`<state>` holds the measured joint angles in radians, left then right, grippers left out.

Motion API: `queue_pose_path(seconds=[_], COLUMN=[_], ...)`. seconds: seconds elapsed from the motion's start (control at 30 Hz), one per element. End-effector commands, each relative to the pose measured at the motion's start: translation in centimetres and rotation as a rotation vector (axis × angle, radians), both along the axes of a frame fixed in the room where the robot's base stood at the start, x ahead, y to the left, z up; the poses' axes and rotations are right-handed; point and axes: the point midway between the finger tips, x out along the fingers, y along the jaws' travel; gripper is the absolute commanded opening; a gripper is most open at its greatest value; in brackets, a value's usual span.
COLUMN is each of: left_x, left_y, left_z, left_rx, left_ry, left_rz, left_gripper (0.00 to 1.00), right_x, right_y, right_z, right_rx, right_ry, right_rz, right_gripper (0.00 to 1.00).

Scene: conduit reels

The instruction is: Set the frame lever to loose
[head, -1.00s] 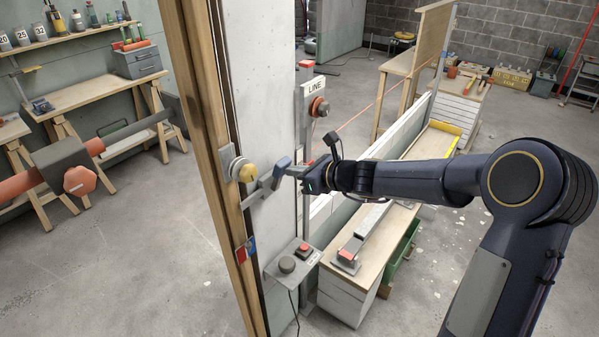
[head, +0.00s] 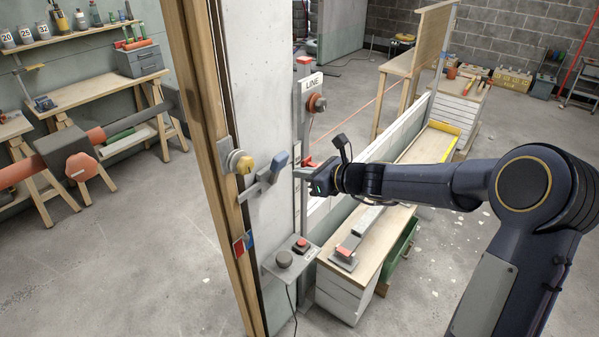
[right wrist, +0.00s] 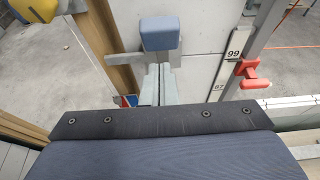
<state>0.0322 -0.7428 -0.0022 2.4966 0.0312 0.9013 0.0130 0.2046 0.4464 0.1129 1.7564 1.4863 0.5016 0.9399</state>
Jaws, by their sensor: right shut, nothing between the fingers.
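The frame lever (head: 262,183) is a grey arm on the wooden post, slanting up to a blue end block (head: 280,159). The block also shows in the right wrist view (right wrist: 160,33), beyond my fingertips. A red and blue plate (head: 244,243) sits lower on the post. My right gripper (head: 298,173) is shut and empty, just right of the block and slightly lower. A small gap shows between them in the head view. In the right wrist view its closed fingers (right wrist: 159,83) point toward the block. My left gripper is out of view.
A yellow knob (head: 244,165) is on the post above the lever. A red slider (right wrist: 251,74) rides a numbered scale to the right. A grey button box (head: 291,256) juts out below. Open floor lies left of the post.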

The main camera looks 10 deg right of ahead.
Motion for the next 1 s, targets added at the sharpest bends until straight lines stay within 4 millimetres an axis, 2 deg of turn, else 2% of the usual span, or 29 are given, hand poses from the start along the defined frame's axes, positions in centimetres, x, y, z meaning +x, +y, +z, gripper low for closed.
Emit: queue_pose_path(seconds=[0.03, 0.1, 0.4, 0.6, 1.0], left_x=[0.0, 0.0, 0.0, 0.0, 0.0], left_y=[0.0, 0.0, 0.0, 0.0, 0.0], left_z=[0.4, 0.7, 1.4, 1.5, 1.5], left_rx=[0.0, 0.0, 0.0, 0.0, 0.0], left_ry=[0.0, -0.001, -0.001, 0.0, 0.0], left_rz=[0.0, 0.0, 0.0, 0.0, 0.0], left_gripper=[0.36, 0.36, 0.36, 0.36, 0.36], right_x=[-0.5, -1.2, -3.6, -4.2, -4.2], right_y=[-0.5, -1.1, -3.0, -3.5, -3.5], right_z=[1.7, 2.9, 7.1, 8.0, 7.9], right_rx=[-0.002, -0.005, -0.006, -0.005, -0.006], right_ry=[-0.008, -0.005, 0.001, 0.006, 0.007], right_rz=[-0.002, -0.003, -0.003, -0.004, -0.004], right_gripper=[0.0, 0.0, 0.0, 0.0, 0.0])
